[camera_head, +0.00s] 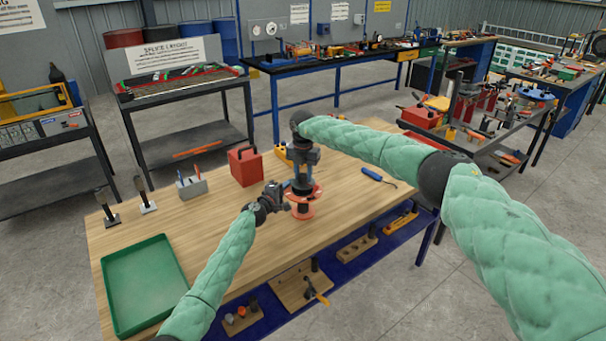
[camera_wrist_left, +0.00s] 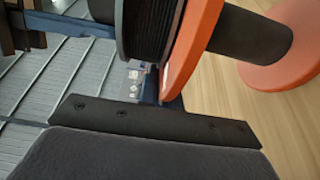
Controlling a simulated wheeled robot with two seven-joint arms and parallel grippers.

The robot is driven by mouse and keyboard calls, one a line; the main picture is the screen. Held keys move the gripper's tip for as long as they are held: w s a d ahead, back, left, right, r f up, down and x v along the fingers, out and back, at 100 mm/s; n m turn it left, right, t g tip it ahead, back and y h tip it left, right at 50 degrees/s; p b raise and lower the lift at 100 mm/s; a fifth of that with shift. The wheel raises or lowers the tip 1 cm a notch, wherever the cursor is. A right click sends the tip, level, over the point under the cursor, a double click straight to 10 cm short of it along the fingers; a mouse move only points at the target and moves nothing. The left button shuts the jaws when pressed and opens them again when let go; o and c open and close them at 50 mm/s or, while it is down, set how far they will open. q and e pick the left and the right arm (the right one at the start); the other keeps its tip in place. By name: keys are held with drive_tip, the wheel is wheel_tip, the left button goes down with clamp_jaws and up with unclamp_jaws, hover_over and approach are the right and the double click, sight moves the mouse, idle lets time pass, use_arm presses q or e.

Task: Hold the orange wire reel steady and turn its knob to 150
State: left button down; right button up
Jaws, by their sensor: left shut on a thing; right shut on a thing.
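The orange wire reel (camera_head: 301,208) stands upright near the middle of the wooden table, with an orange flange at its base and another higher up. My left gripper (camera_head: 284,196) reaches it from the left and is shut on it at the side. In the left wrist view the reel's orange flange (camera_wrist_left: 194,48), black winding and orange base lie close beyond a dark gripper finger (camera_wrist_left: 160,125). My right gripper (camera_head: 302,180) points down from above and is shut at the reel's top, on what appears to be the knob. The knob and its scale are hidden by the gripper.
A red box (camera_head: 244,167) stands behind left of the reel, and a yellow item (camera_head: 283,153) behind it. A blue-handled tool (camera_head: 374,175) lies to the right. A green tray (camera_head: 145,280) is at front left.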

sight(303, 174)
use_arm(q)
drive_tip(key=shift+s+d+f, duration=0.1)
drive_tip(key=shift+f, duration=0.15)
use_arm(e)
drive_tip(key=m, duration=0.4)
drive_tip(key=shift+m, duration=1.8)
drive_tip(key=o, duration=1)
use_arm(q)
drive_tip(key=shift+r, duration=0.1)
use_arm(e)
wheel_tip(303, 174, up, 12)
drive_tip(key=shift+r, duration=0.1)
use_arm(q)
drive_tip(key=c, duration=1.5)
unclamp_jaws()
